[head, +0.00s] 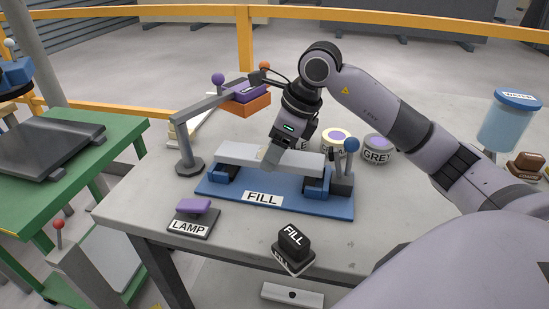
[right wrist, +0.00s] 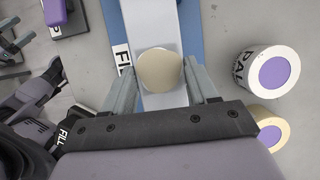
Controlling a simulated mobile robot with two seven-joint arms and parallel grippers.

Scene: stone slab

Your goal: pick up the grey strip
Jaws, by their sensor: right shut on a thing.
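A long light-grey strip (head: 235,153) lies across the blue supports of a blue fixture (head: 212,187) labelled FILL. It also runs up the right wrist view (right wrist: 152,22). My right gripper (head: 270,158) is over the middle of the strip, fingers pointing down. In the right wrist view, my right gripper (right wrist: 162,82) is shut on a round-topped tan piece (right wrist: 160,68), seen against the strip. Whether that piece is joined to the strip or separate from it, I cannot tell.
A grey roll (head: 376,148) labelled GREY and a pale yellow one (head: 336,139) stand behind the fixture. A lamp arm (head: 205,103) rises at its left. The LAMP switch (head: 193,217) and a black FILL block (head: 293,242) stand in front.

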